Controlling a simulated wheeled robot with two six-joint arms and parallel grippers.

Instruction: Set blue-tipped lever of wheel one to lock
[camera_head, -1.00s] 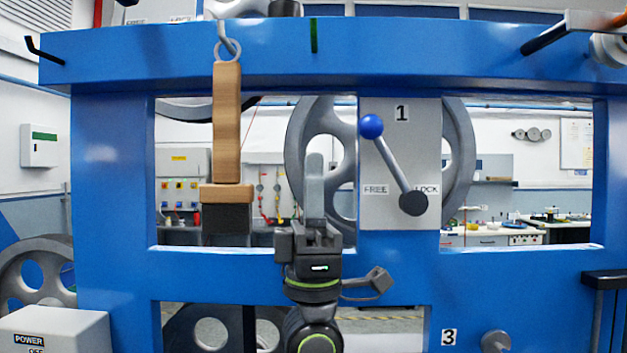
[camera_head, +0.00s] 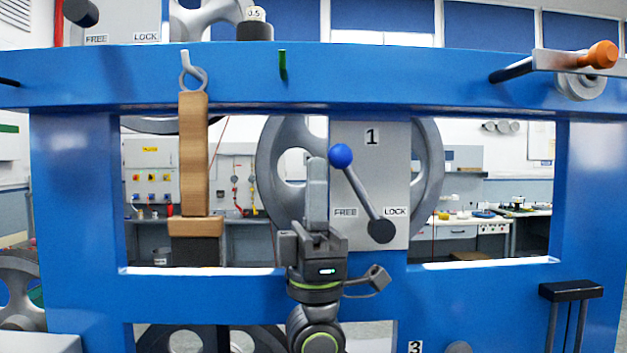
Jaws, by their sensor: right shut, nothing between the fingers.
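The blue-tipped lever (camera_head: 358,188) of wheel one is on the grey plate (camera_head: 372,170) marked 1. Its blue ball (camera_head: 341,155) points up and to the left, toward the FREE side, and its dark pivot (camera_head: 381,231) is at the lower right by the LOCK label (camera_head: 396,212). Wheel one (camera_head: 430,165) is partly hidden behind the plate. My right gripper (camera_head: 317,165) points upward, fingers shut and empty, just left of the lever's ball and in front of the wheel. I cannot tell whether it touches the ball. My left gripper is not in view.
A blue frame (camera_head: 480,290) surrounds the plate. A wooden block (camera_head: 194,150) hangs from a hook at left. An orange-tipped lever (camera_head: 603,54) sticks out at upper right. A dark bracket (camera_head: 571,291) stands at lower right.

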